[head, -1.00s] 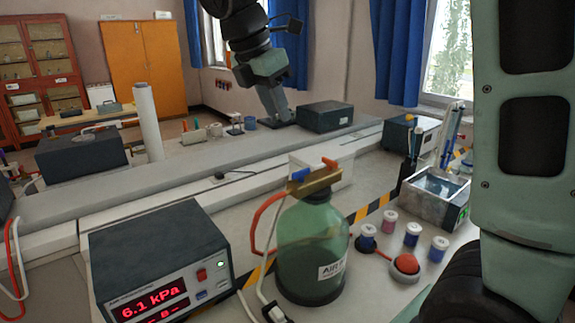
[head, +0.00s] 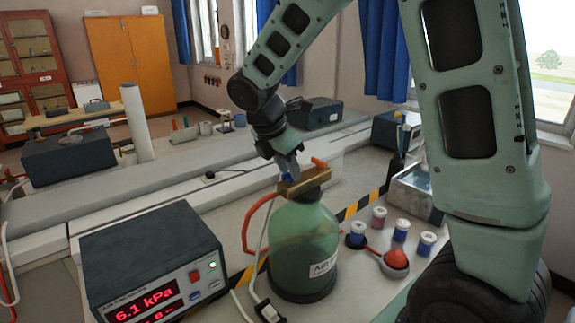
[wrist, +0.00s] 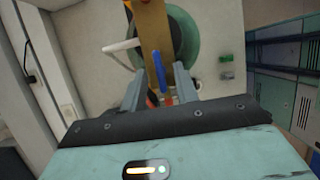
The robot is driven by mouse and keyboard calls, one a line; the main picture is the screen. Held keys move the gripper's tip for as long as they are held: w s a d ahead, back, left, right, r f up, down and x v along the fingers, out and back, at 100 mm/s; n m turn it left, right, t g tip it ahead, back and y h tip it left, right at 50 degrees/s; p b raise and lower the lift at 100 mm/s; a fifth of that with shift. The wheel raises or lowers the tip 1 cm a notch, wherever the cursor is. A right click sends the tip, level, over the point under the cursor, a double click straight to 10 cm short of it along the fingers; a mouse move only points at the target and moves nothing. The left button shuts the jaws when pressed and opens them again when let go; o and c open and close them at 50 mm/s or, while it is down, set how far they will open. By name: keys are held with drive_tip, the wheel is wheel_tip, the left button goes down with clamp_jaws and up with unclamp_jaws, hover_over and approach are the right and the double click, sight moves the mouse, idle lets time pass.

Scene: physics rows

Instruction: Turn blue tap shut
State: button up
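The blue tap (head: 286,178) is on the left end of a brass block (head: 306,182) atop a green glass bottle (head: 303,235). An orange-red tap (head: 319,162) is on the block's other end. My gripper (head: 288,168) is over the blue tap and partly hides it. In the wrist view, my gripper (wrist: 158,78) is open, with the blue handle (wrist: 158,72) showing between its fingers, lying roughly along the brass block (wrist: 154,35). I cannot tell whether a finger touches it.
A red hose (head: 248,225) and a white cable (head: 262,250) run beside the bottle. A pressure box (head: 150,255) reading 6.1 kPa stands at left.

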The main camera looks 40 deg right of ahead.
clamp_jaws()
